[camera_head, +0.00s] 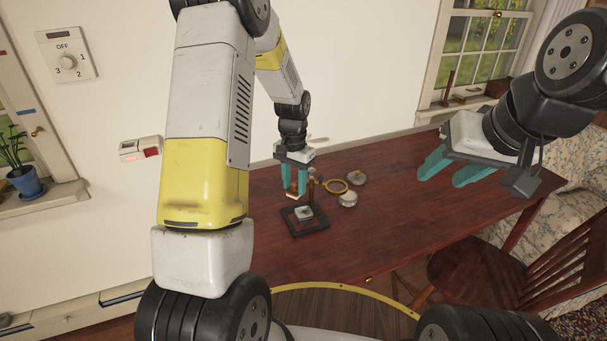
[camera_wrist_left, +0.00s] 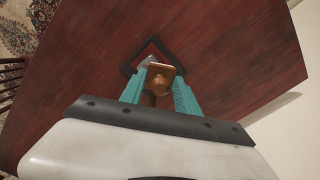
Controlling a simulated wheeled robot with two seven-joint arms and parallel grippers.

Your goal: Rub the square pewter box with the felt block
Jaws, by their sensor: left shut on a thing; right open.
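My left gripper (camera_head: 294,190) is shut on the felt block, a wooden piece with a knob (camera_wrist_left: 160,76), just behind the box in the head view. The block's underside is hidden in the wrist view, and I cannot tell whether it touches the box. My right gripper (camera_head: 452,171) is open and empty above the table's right side.
A brass-ringed magnifier (camera_head: 336,187) on a post stands right of my left gripper. Two round pewter items (camera_head: 348,200) (camera_head: 357,178) lie beside it. The red-brown table (camera_head: 420,215) is clear to the right. A wooden chair (camera_head: 490,255) stands at the right front.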

